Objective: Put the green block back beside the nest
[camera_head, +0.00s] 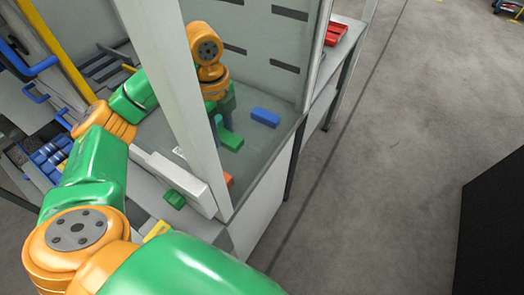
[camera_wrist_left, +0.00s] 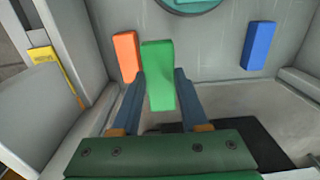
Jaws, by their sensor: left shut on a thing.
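My left gripper (camera_head: 221,125) reaches in behind the upright post and is shut on the green block (camera_head: 231,141). In the left wrist view the green block (camera_wrist_left: 158,75) stands out between the two fingers (camera_wrist_left: 160,98). I cannot tell whether the block touches the floor of the loader. A teal round part (camera_wrist_left: 190,5), perhaps the nest, is cut off by the top edge of the left wrist view. The gripper and arm hide it in the head view. My right gripper is not in view.
An orange block (camera_wrist_left: 126,57) lies just left of the green block. A blue block (camera_head: 265,117) lies farther right, with bare floor between. The pale post (camera_head: 190,100) and white side walls bound the loader. A red tray (camera_head: 335,32) stands outside at the back.

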